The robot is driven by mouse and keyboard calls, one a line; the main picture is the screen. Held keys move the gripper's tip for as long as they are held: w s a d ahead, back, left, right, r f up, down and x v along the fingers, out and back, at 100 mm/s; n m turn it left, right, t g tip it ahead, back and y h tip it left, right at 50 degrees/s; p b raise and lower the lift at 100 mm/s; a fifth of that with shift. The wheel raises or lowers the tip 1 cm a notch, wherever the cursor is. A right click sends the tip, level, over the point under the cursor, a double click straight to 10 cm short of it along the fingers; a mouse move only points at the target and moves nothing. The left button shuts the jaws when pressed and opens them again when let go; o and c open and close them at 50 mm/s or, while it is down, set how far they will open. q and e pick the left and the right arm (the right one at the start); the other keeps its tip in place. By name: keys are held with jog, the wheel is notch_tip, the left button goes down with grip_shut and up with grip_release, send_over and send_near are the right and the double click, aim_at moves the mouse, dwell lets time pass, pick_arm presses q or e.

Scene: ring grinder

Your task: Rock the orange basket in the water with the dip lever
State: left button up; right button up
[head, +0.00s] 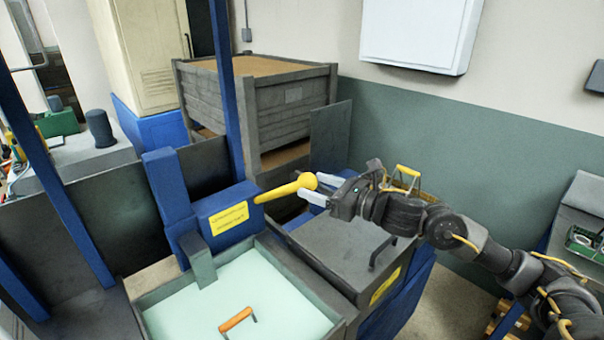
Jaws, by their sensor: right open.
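The dip lever (276,191) is a yellow rod with a round knob, sticking out to the right from a blue housing with a yellow label (229,219). My right gripper (316,188) is open, its two pale fingers pointing left at the knob. The fingertips are at the knob; I cannot tell whether they touch it. The orange basket shows only as an orange handle (236,318) over the pale water (270,285) in the tank at the bottom; its body is hidden. My left gripper is not in view.
A grey-topped cabinet (335,252) with a black handle stands right of the tank, under my right arm. A yellow handle (408,171) shows behind my wrist. A big grey crate (290,110) stands behind, and blue posts (226,90) rise at the left.

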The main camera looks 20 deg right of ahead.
aim_at(302, 181)
jog(key=shift+p+x, duration=0.7)
jog(key=shift+x, duration=1.6)
